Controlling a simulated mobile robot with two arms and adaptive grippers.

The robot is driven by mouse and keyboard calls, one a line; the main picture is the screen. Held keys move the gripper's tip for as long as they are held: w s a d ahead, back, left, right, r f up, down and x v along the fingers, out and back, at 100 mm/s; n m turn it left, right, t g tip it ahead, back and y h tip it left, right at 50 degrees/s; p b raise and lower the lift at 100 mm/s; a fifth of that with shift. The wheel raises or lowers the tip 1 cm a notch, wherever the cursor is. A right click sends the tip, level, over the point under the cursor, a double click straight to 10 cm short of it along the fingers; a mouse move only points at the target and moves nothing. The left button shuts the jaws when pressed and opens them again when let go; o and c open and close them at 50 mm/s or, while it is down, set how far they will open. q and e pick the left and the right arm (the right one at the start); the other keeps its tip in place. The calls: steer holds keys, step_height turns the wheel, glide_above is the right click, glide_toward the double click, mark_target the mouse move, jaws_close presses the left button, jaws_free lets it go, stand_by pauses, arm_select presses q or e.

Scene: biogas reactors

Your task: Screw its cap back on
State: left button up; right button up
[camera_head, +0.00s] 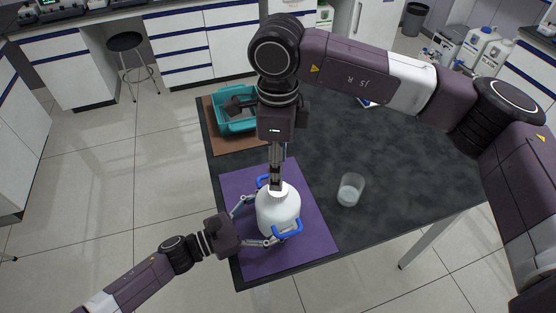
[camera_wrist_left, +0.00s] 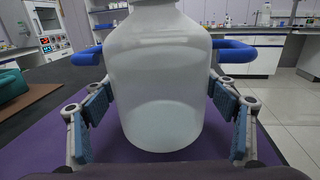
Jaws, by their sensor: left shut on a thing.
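A white, translucent bottle (camera_head: 278,213) with blue side handles stands upright on the purple mat (camera_head: 236,187). It fills the middle of the left wrist view (camera_wrist_left: 160,85), where its top is cut off. My left gripper (camera_head: 258,214) comes in from the left and is shut on the bottle body, one blue-padded finger on each side. My right gripper (camera_head: 276,180) points straight down over the bottle's neck, its narrow fingers at the top of the bottle. The cap cannot be made out; the right fingers cover that spot, and whether they grip anything is unclear.
A clear beaker (camera_head: 350,189) stands on the dark table (camera_head: 400,165) right of the bottle. A teal tray (camera_head: 232,122) sits on a brown board (camera_head: 222,140) behind, partly hidden by my right arm. The table's right part is mostly clear.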

mark_target(278, 207)
steer(key=n, duration=0.2)
steer(key=r+n, duration=0.1)
steer(key=n, duration=0.1)
steer(key=shift+n, duration=0.4)
steer(key=shift+f, duration=3.95)
steer(key=c, duration=1.2)
steer(key=o, duration=1.3)
steer(key=shift+o, duration=0.2)
